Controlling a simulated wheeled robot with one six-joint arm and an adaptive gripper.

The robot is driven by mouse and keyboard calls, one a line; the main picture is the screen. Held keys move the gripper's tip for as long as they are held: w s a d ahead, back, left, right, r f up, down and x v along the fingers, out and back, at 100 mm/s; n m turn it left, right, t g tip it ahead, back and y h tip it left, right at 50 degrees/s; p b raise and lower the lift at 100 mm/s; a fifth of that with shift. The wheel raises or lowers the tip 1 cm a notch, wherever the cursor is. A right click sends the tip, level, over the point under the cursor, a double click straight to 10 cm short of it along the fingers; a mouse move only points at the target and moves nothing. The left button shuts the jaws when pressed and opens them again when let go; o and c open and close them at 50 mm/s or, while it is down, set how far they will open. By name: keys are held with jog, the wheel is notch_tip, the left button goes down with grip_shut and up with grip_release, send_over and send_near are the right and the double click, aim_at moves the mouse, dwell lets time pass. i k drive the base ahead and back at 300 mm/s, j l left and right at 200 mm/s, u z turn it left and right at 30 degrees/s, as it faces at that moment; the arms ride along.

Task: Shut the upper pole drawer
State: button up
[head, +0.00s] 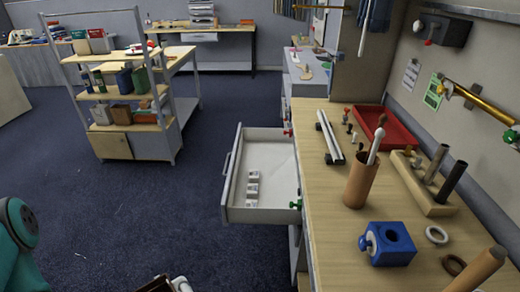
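A light grey drawer (232,214) stands pulled out from the left side of the long wooden-topped bench, just under the top. Its handle (228,163) faces left. Several small white blocks lie inside it. Whether another drawer sits below is hidden. What looks like a small part of my gripper (168,284) shows at the bottom edge, below and left of the drawer and apart from it. Most of it is cut off, so its opening does not show. A teal part of my arm is at the lower left.
The bench top (318,190) holds a brown cup (361,182) with a stick, a blue block (388,244), a red tray (387,128) and a wooden holder (422,184). A wheeled shelf (120,155) stands at back left. The blue floor (130,215) left of the drawer is clear.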

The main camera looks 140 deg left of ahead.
aim_at(268, 151)
jog(key=j+u, duration=0.1)
jog(key=u, duration=0.4)
jog(key=k+j+u, duration=0.1)
jog(key=u, duration=0.4)
jog(key=j+u, duration=0.1)
jog(key=u, duration=0.35)
jog(key=j+u, duration=0.1)
jog(key=u, duration=2.15)
jog(key=k+l+u, duration=0.1)
jog(key=u, duration=0.2)
jog(key=k+u, duration=0.3)
jog(key=i+j+u, duration=0.1)
jog(key=i+u, duration=0.15)
jog(key=u, duration=0.25)
jog(key=i+j, duration=0.25)
jog(key=i, duration=0.2)
jog(key=j+z, duration=0.1)
jog(key=z, duration=0.3)
jog(key=i+j+z, duration=0.1)
jog(key=z, duration=0.35)
jog(key=j+z, duration=0.15)
jog(key=z, duration=0.25)
jog(key=l, duration=0.25)
